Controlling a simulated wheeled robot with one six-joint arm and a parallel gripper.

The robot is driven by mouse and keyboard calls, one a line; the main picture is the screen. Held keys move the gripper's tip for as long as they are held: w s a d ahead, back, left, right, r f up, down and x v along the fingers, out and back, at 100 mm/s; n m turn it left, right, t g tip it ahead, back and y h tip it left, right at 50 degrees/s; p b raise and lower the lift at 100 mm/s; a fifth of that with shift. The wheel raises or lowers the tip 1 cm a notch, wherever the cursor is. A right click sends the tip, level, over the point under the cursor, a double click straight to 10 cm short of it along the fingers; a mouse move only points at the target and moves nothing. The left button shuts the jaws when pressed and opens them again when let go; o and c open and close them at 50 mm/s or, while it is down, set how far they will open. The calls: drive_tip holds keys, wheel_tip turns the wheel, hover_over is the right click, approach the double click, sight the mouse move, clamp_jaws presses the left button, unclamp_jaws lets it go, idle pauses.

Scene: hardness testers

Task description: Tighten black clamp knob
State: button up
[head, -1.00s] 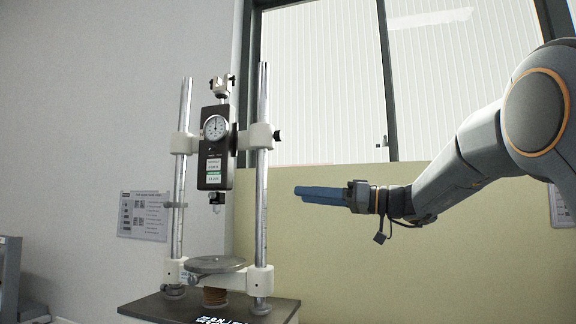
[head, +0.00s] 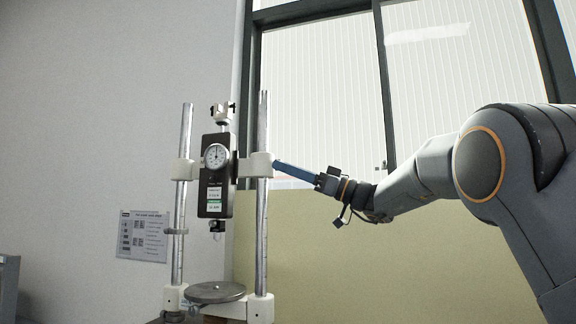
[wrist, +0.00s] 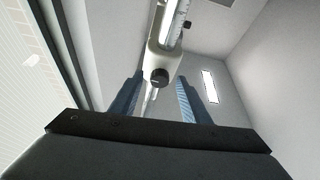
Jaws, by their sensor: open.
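The black clamp knob (wrist: 160,77) sits on the end of the white clamp block (head: 258,165) on the tester's right column. In the wrist view it shows between my two blue fingers, near the level of their tips. My gripper (head: 276,164) is open and points left at the knob, tilted slightly upward in the head view. It also shows in the wrist view (wrist: 159,80). In the head view the fingertips hide the knob. I cannot tell whether the fingers touch it.
The tester has a dial gauge (head: 216,156) on a dark body between two steel columns, with a round plate (head: 214,292) below. The right column (head: 262,230) stands close to my fingertips. A window (head: 320,90) and a printed sheet (head: 143,236) are behind.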

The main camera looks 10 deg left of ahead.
drive_tip(key=shift+c, duration=0.3)
drive_tip(key=c, duration=1)
